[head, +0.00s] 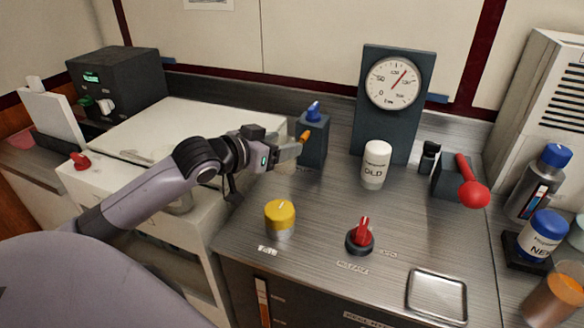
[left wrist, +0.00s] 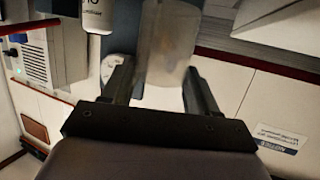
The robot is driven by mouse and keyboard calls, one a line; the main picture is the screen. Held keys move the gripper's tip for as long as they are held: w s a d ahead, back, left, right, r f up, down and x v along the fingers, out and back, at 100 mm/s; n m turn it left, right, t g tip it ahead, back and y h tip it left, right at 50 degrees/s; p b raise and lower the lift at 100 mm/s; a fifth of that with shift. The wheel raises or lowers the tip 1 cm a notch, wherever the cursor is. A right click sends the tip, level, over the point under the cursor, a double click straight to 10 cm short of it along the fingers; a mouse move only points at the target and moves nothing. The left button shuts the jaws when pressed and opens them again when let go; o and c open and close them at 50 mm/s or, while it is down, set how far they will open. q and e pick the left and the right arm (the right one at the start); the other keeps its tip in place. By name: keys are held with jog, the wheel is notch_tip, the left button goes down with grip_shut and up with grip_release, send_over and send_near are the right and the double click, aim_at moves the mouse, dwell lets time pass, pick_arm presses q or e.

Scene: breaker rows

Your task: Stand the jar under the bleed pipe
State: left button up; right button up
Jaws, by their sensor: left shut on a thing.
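The clear jar (left wrist: 170,45) is between the fingers of my left gripper (left wrist: 160,85) in the left wrist view. In the head view my left gripper (head: 293,148) is shut on it beside the dark valve block (head: 314,140) with the blue knob. There the jar (head: 285,167) shows only as a faint pale shape below the fingers, mostly hidden. The short orange bleed pipe (head: 304,137) sticks out from the block just above the fingertips. I cannot tell whether the jar is directly under its mouth or touches the counter. My right gripper is not in view.
A white OLD canister (head: 375,165) stands right of the block, before the gauge (head: 393,80). A yellow cap (head: 280,217), a red knob (head: 361,236) and a red-ball lever (head: 472,190) rise from the counter. A metal tray (head: 436,295) is at front right.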

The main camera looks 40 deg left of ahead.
aim_at(281, 165)
pick_arm(q)
notch_tip(281, 165, down, 6)
jog(key=shift+r, duration=0.1)
jog(key=shift+w+r, duration=0.2)
jog(key=shift+w, duration=0.05)
jog(key=shift+w+d, duration=0.1)
jog(key=shift+w, duration=0.35)
jog(key=w, duration=0.2)
jog(key=shift+w+d, duration=0.2)
jog(key=shift+w, duration=0.15)
jog(key=shift+f, duration=0.5)
jog(key=shift+s+f, duration=0.1)
